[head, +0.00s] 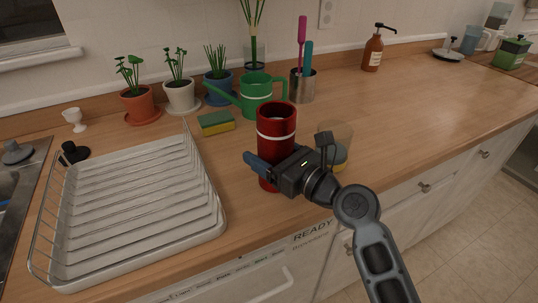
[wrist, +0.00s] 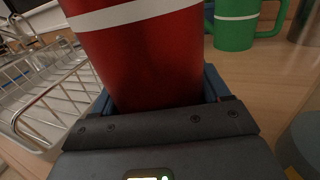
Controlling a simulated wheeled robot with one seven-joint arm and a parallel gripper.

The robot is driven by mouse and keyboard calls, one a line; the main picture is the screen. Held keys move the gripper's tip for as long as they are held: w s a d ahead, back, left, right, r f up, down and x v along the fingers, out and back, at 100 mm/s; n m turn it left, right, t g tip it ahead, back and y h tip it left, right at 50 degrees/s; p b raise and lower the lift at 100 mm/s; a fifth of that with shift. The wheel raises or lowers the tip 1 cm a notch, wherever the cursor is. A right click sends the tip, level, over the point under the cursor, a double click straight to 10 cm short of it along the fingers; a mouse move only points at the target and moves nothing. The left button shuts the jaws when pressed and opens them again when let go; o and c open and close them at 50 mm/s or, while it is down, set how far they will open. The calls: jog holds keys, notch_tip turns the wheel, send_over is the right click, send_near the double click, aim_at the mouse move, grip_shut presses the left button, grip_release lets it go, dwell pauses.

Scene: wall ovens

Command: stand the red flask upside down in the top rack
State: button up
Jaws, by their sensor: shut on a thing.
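The red flask (head: 276,135) has a white band near its top and stands upright on or just above the wooden counter. Its dark open mouth faces up. My gripper (head: 271,165) is shut around the flask's lower body from the front right, with a blue finger showing on the left. In the wrist view the flask (wrist: 145,55) fills the space between the blue fingers. Whether its base touches the counter is hard to tell. A dishwasher front (head: 260,268) marked READY is below the counter edge and looks shut; its inside is hidden.
A white wire dish rack (head: 140,205), empty, stands left of the flask. A green watering can (head: 257,92), a sponge (head: 215,123) and a steel cup of utensils (head: 302,87) stand behind. The counter's right side is mostly clear.

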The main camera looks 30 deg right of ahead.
jog(key=shift+f, duration=0.2)
jog(key=shift+f, duration=0.1)
jog(key=o, duration=1.4)
jog(key=shift+f+b, duration=0.2)
jog(key=shift+b, duration=0.3)
jog(key=shift+s+d, duration=0.1)
jog(key=shift+s, duration=0.05)
jog(key=b+v, duration=0.1)
jog(key=v, duration=0.6)
jog(key=shift+s+f, duration=0.1)
jog(key=shift+s, duration=0.2)
